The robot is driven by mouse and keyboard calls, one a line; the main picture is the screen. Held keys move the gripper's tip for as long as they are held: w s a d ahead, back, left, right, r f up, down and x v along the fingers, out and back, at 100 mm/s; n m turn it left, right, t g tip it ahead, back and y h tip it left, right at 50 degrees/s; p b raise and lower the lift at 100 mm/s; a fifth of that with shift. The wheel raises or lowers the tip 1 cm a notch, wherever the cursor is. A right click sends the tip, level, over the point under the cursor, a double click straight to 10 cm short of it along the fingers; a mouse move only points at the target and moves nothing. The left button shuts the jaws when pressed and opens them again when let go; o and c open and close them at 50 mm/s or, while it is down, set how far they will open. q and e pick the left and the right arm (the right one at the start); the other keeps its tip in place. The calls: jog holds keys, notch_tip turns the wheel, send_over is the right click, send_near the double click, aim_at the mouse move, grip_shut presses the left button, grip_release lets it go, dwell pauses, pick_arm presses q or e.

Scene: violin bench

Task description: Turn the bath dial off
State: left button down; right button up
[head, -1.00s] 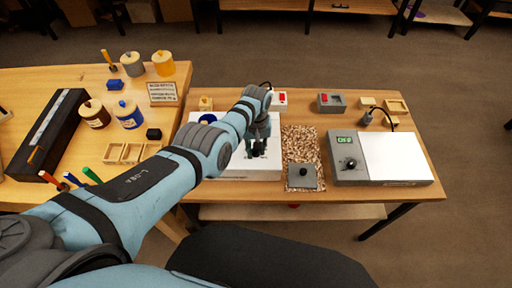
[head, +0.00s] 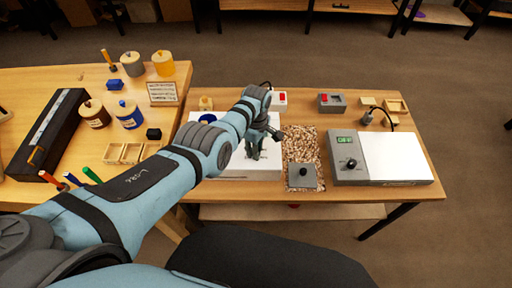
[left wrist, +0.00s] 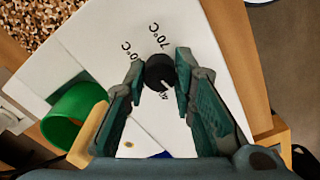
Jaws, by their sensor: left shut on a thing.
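The bath is a white box (head: 240,173) at the left end of the bench; its pale top, with printed temperature marks, fills much of the left wrist view (left wrist: 75,75). Its round black dial (left wrist: 159,72) sits between my left fingertips, with "70°C" printed beyond it and other marks partly hidden. My left gripper (head: 256,150) reaches down over the bath from the left, and its fingers (left wrist: 160,80) are shut on the dial from both sides. The dial's pointer cannot be made out. In the head view the gripper hides the dial. My right gripper is out of view.
A gravel tray (head: 301,145) with a grey knobbed block (head: 302,176) lies just right of the bath. Farther right is a unit with a white plate (head: 395,157) and green display (head: 344,139). A green cylinder (left wrist: 75,115) stands near my left finger.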

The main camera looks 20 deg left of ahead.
pick_arm(q)
jog(key=shift+s+f+n, duration=0.1)
jog(key=shift+s+n, duration=0.05)
jog(key=shift+n, duration=0.65)
jog(key=shift+s+f+n, duration=0.1)
jog(key=shift+n, duration=0.7)
jog(key=c, duration=1.3)
grip_release()
jog(key=shift+w, duration=0.1)
jog(key=shift+c, duration=0.2)
jog(key=shift+r, duration=0.1)
jog(key=shift+w+r, duration=0.1)
jog(key=shift+r, duration=0.25)
notch_tip(320, 180, up, 11)
jog(key=shift+r, duration=0.15)
